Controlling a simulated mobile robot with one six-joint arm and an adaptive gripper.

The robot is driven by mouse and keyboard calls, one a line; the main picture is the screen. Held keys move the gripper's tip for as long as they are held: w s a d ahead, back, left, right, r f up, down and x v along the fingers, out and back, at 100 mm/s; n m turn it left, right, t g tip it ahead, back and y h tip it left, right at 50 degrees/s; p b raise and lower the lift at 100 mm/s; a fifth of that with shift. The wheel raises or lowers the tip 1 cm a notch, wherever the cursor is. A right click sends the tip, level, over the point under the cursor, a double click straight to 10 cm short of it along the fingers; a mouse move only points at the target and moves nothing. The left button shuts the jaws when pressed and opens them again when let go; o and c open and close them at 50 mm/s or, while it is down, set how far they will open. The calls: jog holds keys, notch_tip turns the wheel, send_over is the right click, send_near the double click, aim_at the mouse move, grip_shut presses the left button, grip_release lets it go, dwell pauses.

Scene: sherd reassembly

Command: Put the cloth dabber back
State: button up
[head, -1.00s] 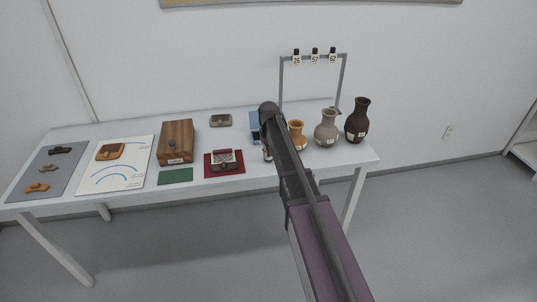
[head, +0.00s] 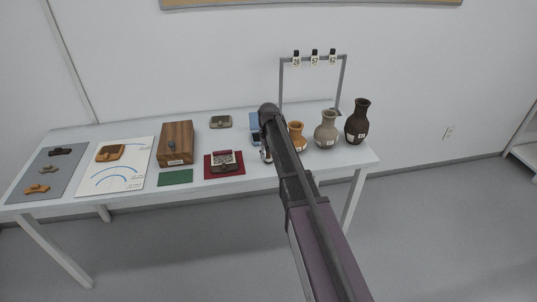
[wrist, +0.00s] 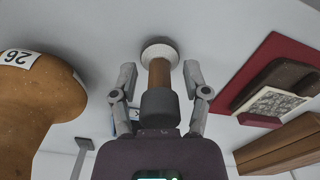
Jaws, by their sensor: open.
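The cloth dabber (wrist: 159,73) is in the middle of the wrist view. It has a round white cloth head at the far end, a brown handle and a dark grey end nearer the camera. My gripper (wrist: 159,76) is open, with one finger on each side of the handle and a visible gap at the fingertips. The white head appears against the table top; I cannot tell how firmly it rests there. In the head view my arm hides most of the gripper and the dabber.
An orange jug (head: 297,137) tagged 26 stands close by. A grey jug (head: 326,130) and dark jug (head: 357,121) are right of it. A blue box (head: 254,122) is behind my arm. A red mat (head: 209,173) with a sherd piece and wooden box (head: 176,140) lie left.

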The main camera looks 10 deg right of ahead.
jog(key=shift+r+p, duration=5.9)
jog(key=shift+r, duration=0.15)
jog(key=shift+s, duration=0.1)
jog(key=s+m, duration=0.3)
jog(key=s, duration=2.6)
jog(key=shift+m, duration=0.3)
